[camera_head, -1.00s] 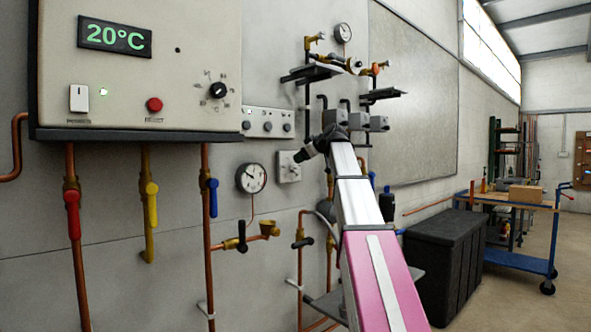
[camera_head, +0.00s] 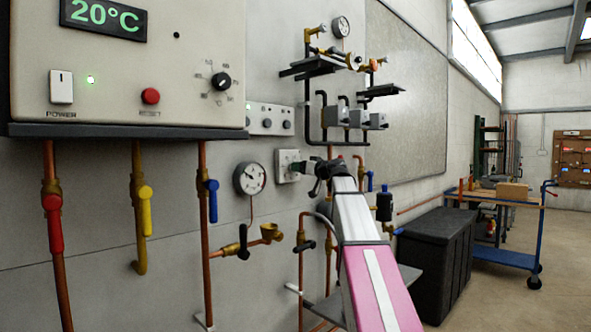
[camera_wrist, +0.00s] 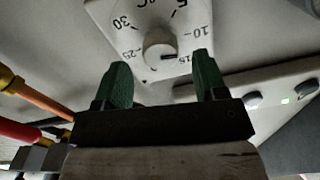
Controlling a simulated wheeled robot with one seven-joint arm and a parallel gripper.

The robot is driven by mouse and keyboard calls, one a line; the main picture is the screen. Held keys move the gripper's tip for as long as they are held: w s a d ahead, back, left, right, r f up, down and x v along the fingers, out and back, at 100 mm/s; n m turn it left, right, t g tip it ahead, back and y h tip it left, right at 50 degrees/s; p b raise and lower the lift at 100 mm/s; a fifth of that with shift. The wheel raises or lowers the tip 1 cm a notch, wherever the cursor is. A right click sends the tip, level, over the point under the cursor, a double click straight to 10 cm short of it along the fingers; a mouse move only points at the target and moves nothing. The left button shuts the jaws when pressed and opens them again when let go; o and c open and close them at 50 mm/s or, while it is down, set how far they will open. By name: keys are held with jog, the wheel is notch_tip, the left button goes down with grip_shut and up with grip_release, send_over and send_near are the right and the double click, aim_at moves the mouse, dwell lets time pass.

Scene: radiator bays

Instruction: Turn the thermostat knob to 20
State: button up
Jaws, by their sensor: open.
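The thermostat is a small white plate (camera_head: 287,165) on the wall, right of the round gauge; my gripper partly covers it in the head view. In the wrist view its dial (camera_wrist: 117,12) appears upside down, with 5, 10, 15, 25 and 30 readable. The round white knob (camera_wrist: 158,47) sits at its middle, with a dark pointer mark towards 15. The 20 is not readable. My gripper (camera_wrist: 161,66) is open, its green fingers reaching towards either side of the knob, apparently without gripping it. In the head view my gripper (camera_head: 313,170) is right beside the plate.
A control cabinet (camera_head: 120,60) with a "20°C" display (camera_head: 104,15) and a separate black dial (camera_head: 221,81) is upper left. A gauge (camera_head: 249,178), copper pipes and a grey switch panel (camera_head: 268,119) are close by. A black chest (camera_head: 436,260) stands at right.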

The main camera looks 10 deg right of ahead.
jog(key=shift+x, duration=1.8)
jog(key=c, duration=0.9)
